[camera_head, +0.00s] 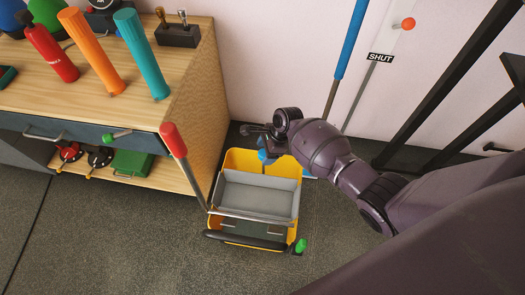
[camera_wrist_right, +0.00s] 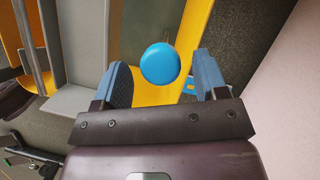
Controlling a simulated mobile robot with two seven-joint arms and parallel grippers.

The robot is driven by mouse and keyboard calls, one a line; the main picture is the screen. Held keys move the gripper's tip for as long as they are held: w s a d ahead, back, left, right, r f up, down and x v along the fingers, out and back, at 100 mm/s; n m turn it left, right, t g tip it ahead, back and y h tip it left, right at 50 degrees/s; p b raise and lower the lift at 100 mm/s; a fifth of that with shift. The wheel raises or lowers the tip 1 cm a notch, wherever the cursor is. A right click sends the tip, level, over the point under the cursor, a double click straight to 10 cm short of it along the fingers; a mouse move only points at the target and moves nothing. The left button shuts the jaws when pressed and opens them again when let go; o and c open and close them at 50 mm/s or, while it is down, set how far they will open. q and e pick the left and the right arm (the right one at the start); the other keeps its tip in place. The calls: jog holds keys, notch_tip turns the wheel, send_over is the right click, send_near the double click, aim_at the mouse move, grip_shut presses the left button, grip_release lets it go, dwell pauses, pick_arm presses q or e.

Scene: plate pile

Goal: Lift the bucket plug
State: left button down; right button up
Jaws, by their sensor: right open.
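The yellow mop bucket (camera_head: 238,160) stands on the floor beside the wooden cabinet. A round blue knob, which looks like the bucket plug (camera_wrist_right: 160,63), shows in the right wrist view against the yellow bucket wall. My right gripper (camera_head: 264,152) reaches to the bucket's back edge in the head view. In the right wrist view the right gripper (camera_wrist_right: 161,72) is open, its blue-padded fingers on either side of the knob. I see gaps between the knob and both fingers. I cannot tell its depth relative to the fingertips. My left gripper is not in view.
A grey wringer (camera_head: 258,195) with a red-handled lever (camera_head: 173,140) sits on the bucket. A green knob (camera_head: 300,245) is at its front right corner. The cabinet (camera_head: 190,95) stands close at left, and a blue pole (camera_head: 350,40) leans at the wall. Front floor is clear.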

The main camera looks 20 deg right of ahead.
jog(key=shift+a+f, duration=0.2)
jog(key=shift+f, duration=0.2)
jog(key=shift+w, duration=0.1)
